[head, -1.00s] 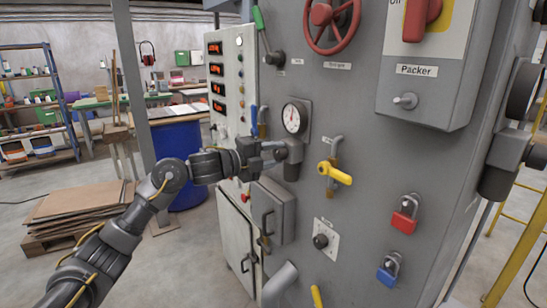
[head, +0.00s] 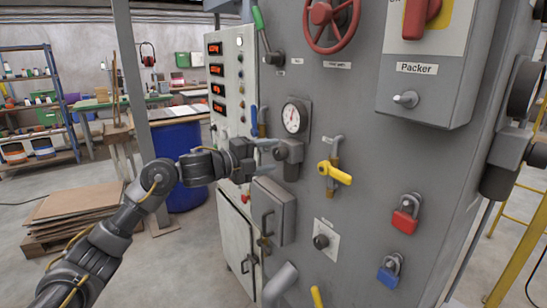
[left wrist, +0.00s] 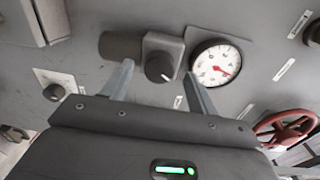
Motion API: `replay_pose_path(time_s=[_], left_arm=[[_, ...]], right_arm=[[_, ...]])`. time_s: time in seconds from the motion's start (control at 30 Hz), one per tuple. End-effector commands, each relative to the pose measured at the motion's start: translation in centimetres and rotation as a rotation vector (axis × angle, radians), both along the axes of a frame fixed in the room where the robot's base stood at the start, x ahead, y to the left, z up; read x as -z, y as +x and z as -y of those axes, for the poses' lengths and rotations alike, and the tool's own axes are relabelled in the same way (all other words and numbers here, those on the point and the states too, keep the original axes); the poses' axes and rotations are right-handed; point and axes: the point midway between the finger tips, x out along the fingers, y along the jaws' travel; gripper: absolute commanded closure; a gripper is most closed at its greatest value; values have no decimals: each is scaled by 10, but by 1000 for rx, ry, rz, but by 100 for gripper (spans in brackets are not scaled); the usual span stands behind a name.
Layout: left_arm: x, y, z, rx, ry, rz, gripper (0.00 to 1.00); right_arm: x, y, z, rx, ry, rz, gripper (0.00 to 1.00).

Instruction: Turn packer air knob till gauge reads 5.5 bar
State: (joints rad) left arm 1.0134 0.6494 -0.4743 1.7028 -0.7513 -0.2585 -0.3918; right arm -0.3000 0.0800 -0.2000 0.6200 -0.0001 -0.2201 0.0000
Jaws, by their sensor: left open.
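The air knob (head: 281,152) is a dark round knob on a grey regulator body, just below the white-faced gauge (head: 293,118) on the grey machine panel. My left gripper (head: 267,154) is open in front of the knob, just to its left in the head view. In the left wrist view the two fingers of my left gripper (left wrist: 160,90) are spread, with the knob (left wrist: 160,67) showing between them and a pale mark on its face. The gauge (left wrist: 217,62) beside it has a red needle; its numbers are too small to read. My right gripper is not in view.
A yellow-handled valve (head: 335,173) sits right of the regulator, and a grey box with a handle (head: 273,211) sits below. A red handwheel (head: 331,22) is above. Red (head: 405,214) and blue (head: 389,270) padlocks hang at right. Open floor lies left of the machine.

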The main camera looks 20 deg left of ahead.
Motion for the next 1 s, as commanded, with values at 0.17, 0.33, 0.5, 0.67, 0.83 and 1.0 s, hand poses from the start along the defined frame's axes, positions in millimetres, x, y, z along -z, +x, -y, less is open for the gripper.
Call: replay_pose_path(time_s=[0.17,0.33,0.5,0.67,0.83,1.0], left_arm=[[2,-29,-25,-3,6,3,41],[-1,-51,-43,-2,4,0,41],[-3,-64,-53,0,3,0,41],[-4,-67,-55,0,2,-1,41],[-4,-67,-55,0,1,-2,41],[-4,-66,-55,0,1,-2,41]], right_arm=[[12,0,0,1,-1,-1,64],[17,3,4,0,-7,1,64],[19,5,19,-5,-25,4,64],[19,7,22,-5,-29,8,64],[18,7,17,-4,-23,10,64],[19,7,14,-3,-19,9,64]])
